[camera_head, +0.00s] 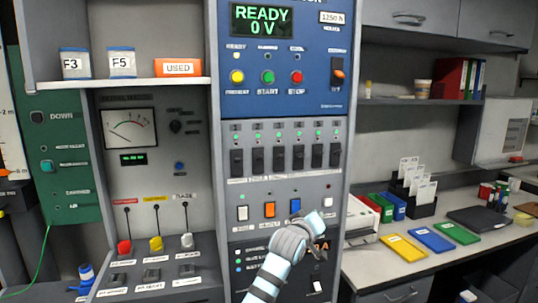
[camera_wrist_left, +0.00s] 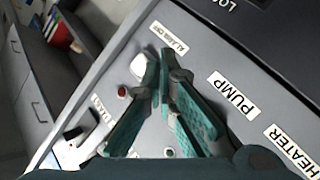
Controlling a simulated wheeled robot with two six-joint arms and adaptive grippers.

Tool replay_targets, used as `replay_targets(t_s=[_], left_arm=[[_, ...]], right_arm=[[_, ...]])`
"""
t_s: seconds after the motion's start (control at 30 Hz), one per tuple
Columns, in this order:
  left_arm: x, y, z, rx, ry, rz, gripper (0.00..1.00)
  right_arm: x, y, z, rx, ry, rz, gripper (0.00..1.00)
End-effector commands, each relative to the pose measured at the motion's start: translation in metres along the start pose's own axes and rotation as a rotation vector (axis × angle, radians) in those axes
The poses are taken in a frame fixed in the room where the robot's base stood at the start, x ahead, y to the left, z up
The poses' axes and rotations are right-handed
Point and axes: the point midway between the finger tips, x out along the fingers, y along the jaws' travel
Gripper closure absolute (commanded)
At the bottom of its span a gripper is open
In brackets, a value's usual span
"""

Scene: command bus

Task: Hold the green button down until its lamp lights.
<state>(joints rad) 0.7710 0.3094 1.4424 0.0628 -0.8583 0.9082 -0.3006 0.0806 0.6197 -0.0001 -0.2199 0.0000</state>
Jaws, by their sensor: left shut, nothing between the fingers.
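The green button (camera_head: 267,77), labelled START, sits between a yellow and a red button on the blue panel in the head view. The small lamp above it (camera_head: 267,57) looks unlit. The display above reads READY, 0 V. My left gripper (camera_head: 318,250) is at the lower part of the console, well below the green button and apart from it. In the left wrist view its teal fingers (camera_wrist_left: 160,62) are together and empty, in front of a grey panel by a white switch (camera_wrist_left: 140,66). My right gripper is not in view.
The red STOP button (camera_head: 296,77) is close right of the green one. An orange-red switch (camera_head: 338,73) sticks out further right. Black breaker switches (camera_head: 277,158) line the panel between my gripper and the buttons. A counter with coloured folders (camera_head: 430,240) stands right.

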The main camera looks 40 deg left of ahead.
Motion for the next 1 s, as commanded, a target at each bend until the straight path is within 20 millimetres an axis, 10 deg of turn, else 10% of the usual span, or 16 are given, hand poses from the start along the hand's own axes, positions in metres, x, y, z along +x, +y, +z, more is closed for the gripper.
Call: replay_targets(t_s=[0.3,0.5,0.7,1.0], left_arm=[[-0.086,0.127,-0.164,-0.265,0.235,0.250,1.00],[-0.167,0.178,-0.240,-0.414,0.345,0.412,1.00],[-0.212,0.197,-0.271,-0.487,0.390,0.496,1.00],[-0.216,0.198,-0.273,-0.493,0.393,0.502,1.00]], right_arm=[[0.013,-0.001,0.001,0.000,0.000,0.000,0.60],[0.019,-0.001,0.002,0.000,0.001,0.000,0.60],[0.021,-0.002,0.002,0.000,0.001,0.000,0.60],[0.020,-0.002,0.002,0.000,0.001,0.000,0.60]])
